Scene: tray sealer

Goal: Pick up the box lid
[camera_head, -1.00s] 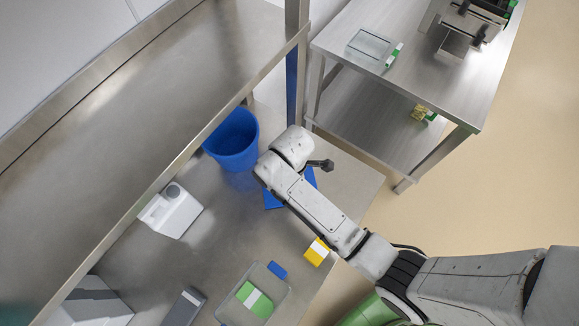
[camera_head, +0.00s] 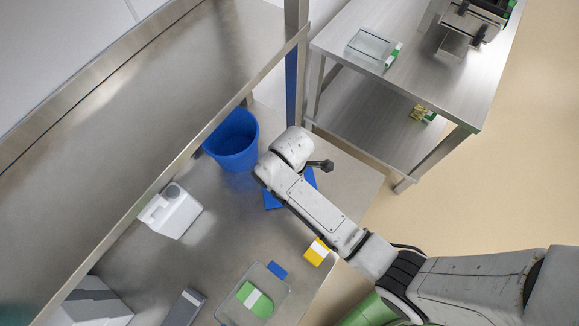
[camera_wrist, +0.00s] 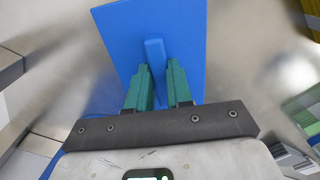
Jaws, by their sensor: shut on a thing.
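The box lid is a flat blue square plate with a raised bar handle in its middle. It fills the upper middle of the wrist view (camera_wrist: 185,25). In the head view part of the lid (camera_head: 272,202) shows beside and behind my arm, over the steel table. My gripper (camera_wrist: 158,72) has green fingers on either side of the handle and is shut on it. In the head view my arm hides the gripper and most of the lid. I cannot tell whether the lid rests on the table or hangs just above it.
A blue bucket (camera_head: 232,140) stands just left of my arm. A white canister (camera_head: 170,211), a yellow-and-white box (camera_head: 316,252), a small blue block (camera_head: 278,270) and a clear tray (camera_head: 280,304) with a green pack are on the table (camera_head: 228,235). A shelf overhangs the left.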

